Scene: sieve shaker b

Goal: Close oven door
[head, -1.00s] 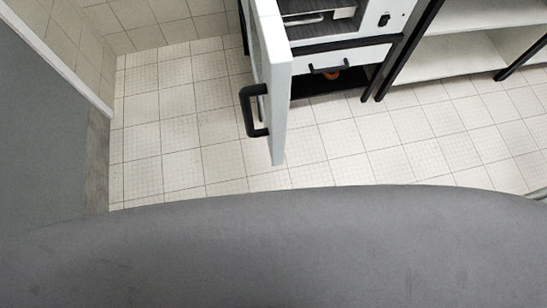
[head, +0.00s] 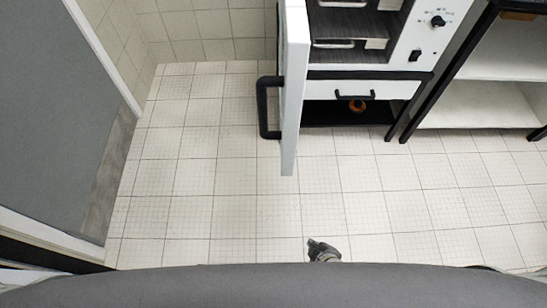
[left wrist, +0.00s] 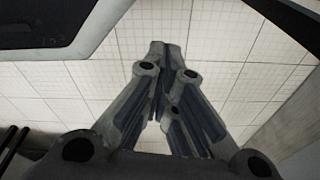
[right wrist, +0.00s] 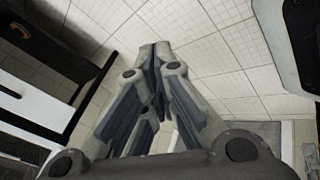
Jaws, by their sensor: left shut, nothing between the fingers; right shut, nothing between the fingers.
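The oven (head: 425,50) stands at the top of the head view with its front open and dark racks showing inside. Its white door (head: 291,130) is swung wide open, edge-on, towards me. A black bar handle (head: 264,108) is on the door's left face. My right gripper (head: 316,246) shows its tip at the bottom middle of the head view, below the door and apart from it. It is shut and empty in the right wrist view (right wrist: 155,52). My left gripper (left wrist: 160,50) is shut and empty over floor tiles in the left wrist view; it is not in the head view.
A white drawer front (head: 362,90) with a black handle sits below the oven, above a dark open shelf holding a small orange item (head: 357,106). White shelving (head: 465,100) stands at the right. A grey panel (head: 50,130) is at the left. The tiled floor (head: 210,190) is clear.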

